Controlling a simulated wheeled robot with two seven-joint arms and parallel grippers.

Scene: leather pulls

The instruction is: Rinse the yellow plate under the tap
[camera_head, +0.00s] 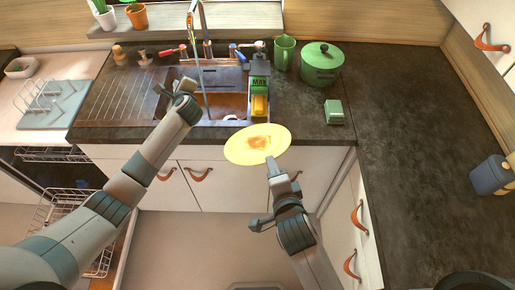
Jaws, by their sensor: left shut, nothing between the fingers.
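The yellow plate (240,151) has an orange-brown stain in its middle. It is in the air in front of the counter edge, to the right of the sink front. My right gripper (272,163) is shut on the plate's near rim. My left gripper (181,88) is shut and empty over the left part of the sink (222,76). The tap (194,22) rises behind the sink. A thin pale-blue line runs down from it into the basin; I cannot tell whether it is water. The plate is apart from the tap.
A green and yellow sponge pack (259,88) stands at the sink's right edge. A green mug (284,53), a green pot (321,64) and a small green block (333,112) stand farther right. The right counter (410,150) is mostly clear. An open dishwasher rack (62,212) is at lower left.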

